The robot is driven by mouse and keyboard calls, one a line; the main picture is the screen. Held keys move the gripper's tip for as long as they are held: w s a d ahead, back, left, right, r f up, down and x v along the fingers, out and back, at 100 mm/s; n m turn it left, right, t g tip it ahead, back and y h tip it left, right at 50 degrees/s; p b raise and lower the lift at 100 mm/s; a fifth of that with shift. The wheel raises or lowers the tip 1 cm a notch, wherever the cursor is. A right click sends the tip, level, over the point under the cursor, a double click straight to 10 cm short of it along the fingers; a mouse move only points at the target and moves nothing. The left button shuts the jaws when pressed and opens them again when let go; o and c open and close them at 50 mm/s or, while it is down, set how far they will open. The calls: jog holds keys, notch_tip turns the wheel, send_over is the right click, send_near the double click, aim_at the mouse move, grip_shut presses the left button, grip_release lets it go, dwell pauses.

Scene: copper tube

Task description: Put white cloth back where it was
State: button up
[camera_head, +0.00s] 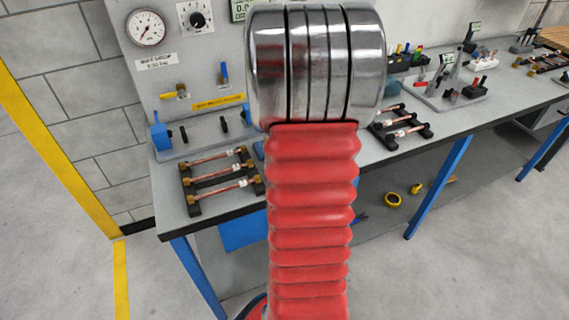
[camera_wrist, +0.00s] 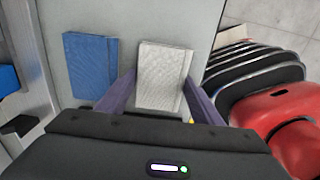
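The white cloth (camera_wrist: 160,76) is a folded, textured rectangle, in the wrist view over a grey surface. My gripper (camera_wrist: 160,82) has its two purple fingers on either side of it, one by the left edge and one by the right edge. The fingers are apart by about the cloth's width. I cannot tell whether they press on the cloth or only stand around it, nor whether the cloth rests on the surface. A similar folded blue cloth (camera_wrist: 90,66) lies to its left. In the head view my red arm blocks the middle, and neither gripper nor cloths show.
The workbench (camera_head: 455,119) runs back to the right. A rack of copper tubes (camera_head: 218,181) sits near its left end, below a panel with a pressure gauge (camera_head: 146,27). A second rack (camera_head: 401,126) and fixtures (camera_head: 450,88) stand farther right. Yellow rings (camera_head: 393,200) lie on the lower shelf.

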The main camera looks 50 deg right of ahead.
jog(key=shift+o, duration=1.4)
notch_tip(320, 180, up, 12)
jog(key=shift+r, duration=0.15)
jog(key=shift+a, duration=0.1)
